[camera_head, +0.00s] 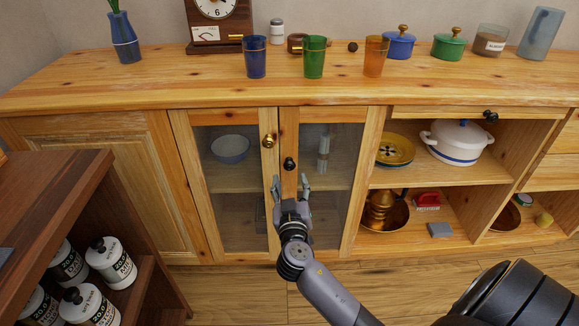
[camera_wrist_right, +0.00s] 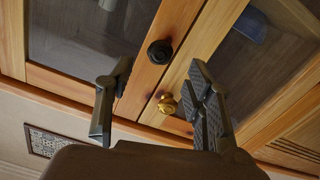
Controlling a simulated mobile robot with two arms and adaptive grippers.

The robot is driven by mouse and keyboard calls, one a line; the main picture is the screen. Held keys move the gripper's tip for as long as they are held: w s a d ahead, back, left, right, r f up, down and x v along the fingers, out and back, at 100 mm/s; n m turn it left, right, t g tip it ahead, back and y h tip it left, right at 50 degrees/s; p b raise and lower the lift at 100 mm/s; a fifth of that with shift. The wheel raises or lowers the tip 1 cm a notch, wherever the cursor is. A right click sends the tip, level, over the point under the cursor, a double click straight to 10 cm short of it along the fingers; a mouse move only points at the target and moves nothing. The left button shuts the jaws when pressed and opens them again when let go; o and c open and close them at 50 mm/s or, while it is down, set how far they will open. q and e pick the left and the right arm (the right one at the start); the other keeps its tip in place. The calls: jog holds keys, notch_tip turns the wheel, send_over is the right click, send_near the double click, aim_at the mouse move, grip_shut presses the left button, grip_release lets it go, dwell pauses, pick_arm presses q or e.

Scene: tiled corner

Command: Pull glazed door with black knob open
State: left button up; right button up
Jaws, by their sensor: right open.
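The glazed door with the black knob (camera_head: 334,205) is the right one of a pair on the wooden sideboard and looks closed. Its black knob (camera_head: 289,163) sits on the stile near the middle seam. The left glazed door, with a brass knob (camera_head: 269,141), also looks closed. My right gripper (camera_head: 290,183) is open and empty, just below the black knob in the head view, with its fingers pointing up. In the right wrist view the black knob (camera_wrist_right: 160,52) and the brass knob (camera_wrist_right: 167,103) show between the spread fingers; neither is gripped. My left gripper is not in view.
A dark shelf unit (camera_head: 60,190) with white bottles stands at the left front. Glasses, pots and a clock stand on the sideboard top (camera_head: 180,85). Open shelves with a white pot (camera_head: 457,142) lie right of the doors. Wooden floor (camera_head: 235,290) is clear before them.

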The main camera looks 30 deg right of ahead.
aim_at(290, 168)
jog(key=x, duration=0.7)
jog(key=shift+c, duration=0.5)
grip_shut()
dwell(0.3)
